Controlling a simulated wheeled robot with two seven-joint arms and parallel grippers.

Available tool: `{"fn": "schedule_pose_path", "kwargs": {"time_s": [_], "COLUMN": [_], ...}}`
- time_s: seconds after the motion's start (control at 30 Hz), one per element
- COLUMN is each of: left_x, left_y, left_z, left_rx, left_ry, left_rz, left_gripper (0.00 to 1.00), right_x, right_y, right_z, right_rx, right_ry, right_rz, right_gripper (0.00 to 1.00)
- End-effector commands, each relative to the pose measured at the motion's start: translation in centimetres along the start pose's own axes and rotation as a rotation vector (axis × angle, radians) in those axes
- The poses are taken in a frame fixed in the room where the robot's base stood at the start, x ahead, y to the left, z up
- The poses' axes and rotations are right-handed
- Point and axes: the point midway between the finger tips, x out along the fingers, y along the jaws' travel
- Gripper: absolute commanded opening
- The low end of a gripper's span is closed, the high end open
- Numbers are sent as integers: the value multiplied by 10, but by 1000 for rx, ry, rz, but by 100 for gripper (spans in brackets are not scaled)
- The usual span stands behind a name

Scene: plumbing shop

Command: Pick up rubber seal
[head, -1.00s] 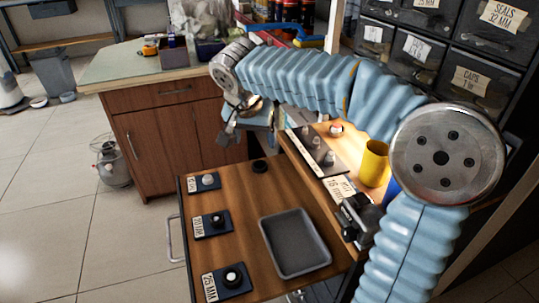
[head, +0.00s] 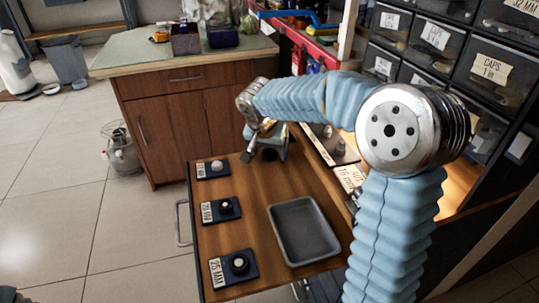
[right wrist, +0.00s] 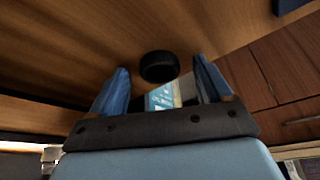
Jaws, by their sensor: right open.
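The rubber seal is a small black round piece (head: 269,154) on the wooden drawer surface, near its far edge. In the right wrist view the seal (right wrist: 158,66) shows beyond and between the two fingertips, apart from both. My right gripper (head: 261,153) reaches down over the far end of the drawer, close to the seal. The gripper (right wrist: 160,75) is open and empty, its blue-sided fingers spread apart. In the head view the hand partly hides the area around the seal. My left gripper is not in view.
Three dark labelled mats, the 16 MM (head: 213,168), 20 MM (head: 221,210) and 25 MM (head: 234,267), each hold a small part along the drawer's left side. An empty grey tray (head: 303,231) lies at right. A cabinet (head: 165,115) stands behind; labelled bins (head: 434,36) are at right.

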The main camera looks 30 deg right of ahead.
Motion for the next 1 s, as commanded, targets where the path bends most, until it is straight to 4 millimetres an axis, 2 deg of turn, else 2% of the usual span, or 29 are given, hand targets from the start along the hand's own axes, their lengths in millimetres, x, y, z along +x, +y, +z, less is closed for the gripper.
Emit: {"fn": "schedule_pose_path", "kwargs": {"time_s": [0.13, 0.5, 0.53, 0.83, 1.0], "left_x": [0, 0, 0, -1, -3], "left_y": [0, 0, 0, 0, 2], "left_z": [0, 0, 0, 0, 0], "left_rx": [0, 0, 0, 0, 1], "left_ry": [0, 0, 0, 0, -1], "left_rz": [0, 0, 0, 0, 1], "left_gripper": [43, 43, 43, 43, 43], "right_x": [0, -1, -1, -4, -21], "right_y": [0, 0, 0, 0, 0], "right_z": [0, 0, 0, -2, -9], "right_rx": [0, 1, 1, 1, 3], "right_ry": [0, 0, 0, 1, 3], "right_rz": [0, 0, 0, 0, -2], "right_gripper": [79, 22, 20, 20, 20]}}
